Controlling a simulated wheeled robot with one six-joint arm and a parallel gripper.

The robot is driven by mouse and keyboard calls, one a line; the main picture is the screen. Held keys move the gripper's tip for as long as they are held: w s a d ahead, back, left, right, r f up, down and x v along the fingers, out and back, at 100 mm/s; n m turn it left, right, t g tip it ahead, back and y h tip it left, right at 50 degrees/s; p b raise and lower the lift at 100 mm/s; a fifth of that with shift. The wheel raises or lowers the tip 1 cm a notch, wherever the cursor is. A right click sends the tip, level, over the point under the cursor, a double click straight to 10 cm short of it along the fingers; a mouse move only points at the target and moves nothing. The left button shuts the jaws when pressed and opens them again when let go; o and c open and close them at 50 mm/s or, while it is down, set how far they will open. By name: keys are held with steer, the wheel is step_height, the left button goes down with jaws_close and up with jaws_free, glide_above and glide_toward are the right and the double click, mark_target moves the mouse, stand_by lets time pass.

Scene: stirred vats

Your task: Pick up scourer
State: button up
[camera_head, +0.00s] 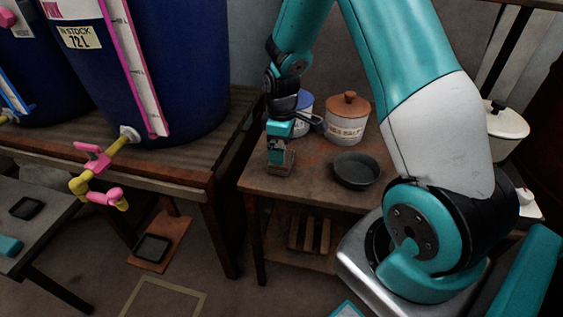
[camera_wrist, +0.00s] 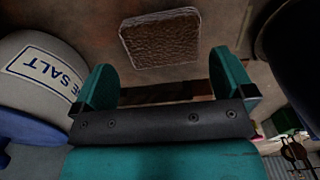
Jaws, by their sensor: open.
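The scourer (camera_wrist: 160,40) is a brown, rough, square pad with a pale edge. It lies on the table top, ahead of my fingertips in the wrist view. My gripper (camera_wrist: 165,82) has its two teal fingers apart, with nothing held between them. In the head view my gripper (camera_head: 280,160) points down low over the left part of the small wooden table (camera_head: 315,190). The scourer cannot be made out clearly there, as my gripper covers that spot.
A dark bowl (camera_head: 356,171) sits right of my gripper. A blue-lidded jar (camera_head: 305,100) is behind my wrist. A blue vat (camera_head: 165,70) stands left.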

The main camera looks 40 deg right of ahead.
step_height(320, 180, down, 5)
steer(key=shift+s+a, duration=0.1)
steer(key=shift+a, duration=0.05)
steer(key=c, duration=0.7)
steer(key=shift+r, duration=0.15)
step_height(320, 180, up, 20)
steer(key=p, duration=0.1)
steer(key=shift+p, duration=0.35)
